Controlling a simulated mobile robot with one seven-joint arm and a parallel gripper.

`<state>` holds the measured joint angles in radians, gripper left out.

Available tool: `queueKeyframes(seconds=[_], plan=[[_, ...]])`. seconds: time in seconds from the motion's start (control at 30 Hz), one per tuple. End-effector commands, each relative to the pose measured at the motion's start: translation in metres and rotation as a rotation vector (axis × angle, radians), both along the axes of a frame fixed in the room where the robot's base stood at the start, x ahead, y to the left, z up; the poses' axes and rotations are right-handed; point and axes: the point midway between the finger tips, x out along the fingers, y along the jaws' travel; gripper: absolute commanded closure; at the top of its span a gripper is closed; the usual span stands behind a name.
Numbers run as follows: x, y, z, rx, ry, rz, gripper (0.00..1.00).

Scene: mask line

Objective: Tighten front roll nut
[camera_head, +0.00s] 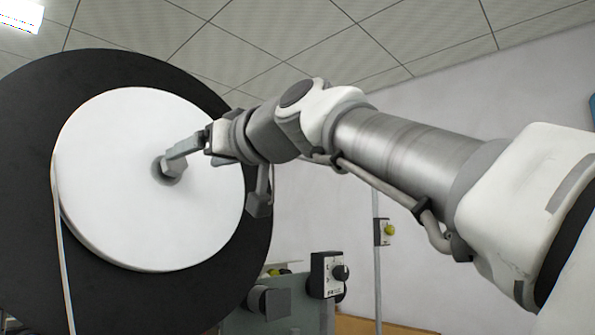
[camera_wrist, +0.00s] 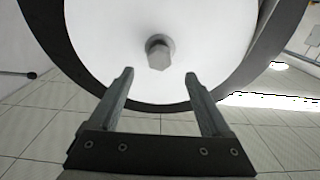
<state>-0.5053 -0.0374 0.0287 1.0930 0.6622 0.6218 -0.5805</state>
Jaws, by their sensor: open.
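The front roll nut (camera_wrist: 159,54) is a grey hexagonal nut at the middle of the white roll (camera_wrist: 215,30). In the head view the nut (camera_head: 174,168) shows at the centre of the white roll (camera_head: 110,215), partly behind my gripper. My gripper (camera_wrist: 160,80) is open and empty, with its two fingers spread wide. In the wrist view the nut lies beyond the fingertips, roughly midway between them in the picture. In the head view one finger overlaps the nut; I cannot tell whether it touches.
A large black disc (camera_head: 25,120) stands behind the white roll. A control box with a dark knob (camera_head: 329,275) is at the lower right of the disc. A thin pole carries a box with a yellow button (camera_head: 389,230).

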Motion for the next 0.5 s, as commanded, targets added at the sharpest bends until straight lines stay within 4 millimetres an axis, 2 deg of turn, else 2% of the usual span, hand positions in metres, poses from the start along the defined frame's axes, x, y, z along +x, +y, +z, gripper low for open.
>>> queueKeyframes(seconds=[0.03,0.2,0.5], plan=[[0.008,0.011,0.003,-0.003,0.003,0.003,0.18],[0.028,0.036,0.003,-0.001,0.002,0.002,0.18],[0.044,0.056,0.001,0.001,0.001,0.001,0.18]])
